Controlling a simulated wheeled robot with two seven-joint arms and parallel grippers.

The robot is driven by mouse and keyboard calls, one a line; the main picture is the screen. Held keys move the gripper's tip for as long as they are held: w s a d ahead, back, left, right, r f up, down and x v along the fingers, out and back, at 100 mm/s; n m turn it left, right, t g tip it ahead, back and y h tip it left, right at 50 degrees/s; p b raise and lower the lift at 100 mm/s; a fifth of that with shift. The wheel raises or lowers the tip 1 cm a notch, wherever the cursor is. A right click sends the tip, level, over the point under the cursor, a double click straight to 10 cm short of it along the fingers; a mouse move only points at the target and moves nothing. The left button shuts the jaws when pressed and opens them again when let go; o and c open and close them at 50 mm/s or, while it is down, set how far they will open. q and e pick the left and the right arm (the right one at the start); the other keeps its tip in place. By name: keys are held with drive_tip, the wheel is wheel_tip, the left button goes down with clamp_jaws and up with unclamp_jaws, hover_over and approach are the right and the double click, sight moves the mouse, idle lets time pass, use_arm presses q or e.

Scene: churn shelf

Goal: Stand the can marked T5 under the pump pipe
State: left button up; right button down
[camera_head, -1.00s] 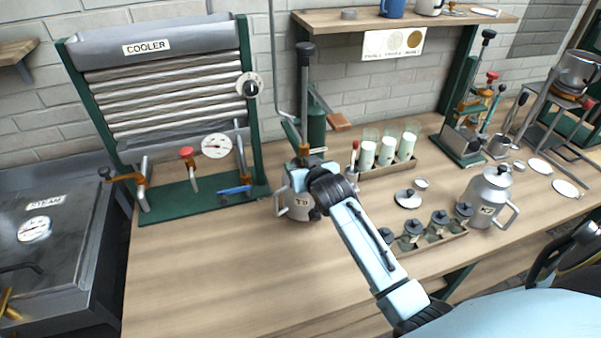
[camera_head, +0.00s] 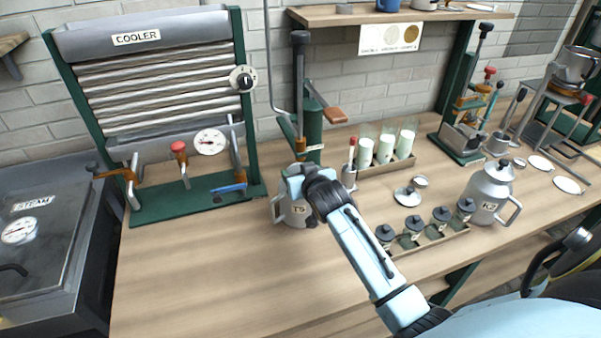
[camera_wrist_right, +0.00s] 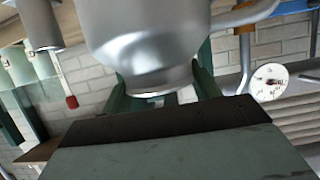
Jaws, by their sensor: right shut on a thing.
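The grey metal can marked T5 (camera_head: 293,211) is upright in front of the pump (camera_head: 313,128) in the head view. My right gripper (camera_head: 310,184) is shut on it near its top; the fingers are mostly hidden by the wrist. In the right wrist view the can (camera_wrist_right: 150,35) fills the upper middle between the fingers (camera_wrist_right: 163,88). The brass pump pipe (camera_head: 299,147) shows just above and behind the can. I cannot tell whether the can touches the bench or is exactly under the pipe's end. My left gripper is not in view.
A rack of milk glasses (camera_head: 385,168) and a rack of small dark-lidded jars (camera_head: 425,243) stand to the right. A second can marked K2 (camera_head: 488,194) is further right. The cooler (camera_head: 150,110) stands left. The bench front (camera_head: 210,275) is clear.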

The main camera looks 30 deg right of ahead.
drive_tip(key=shift+c, duration=1.9)
unclamp_jaws()
drive_tip(key=shift+r, duration=0.15)
drive_tip(key=p+v, duration=0.1)
drive_tip(key=v, duration=1.1)
drive_tip(key=shift+a, duration=0.1)
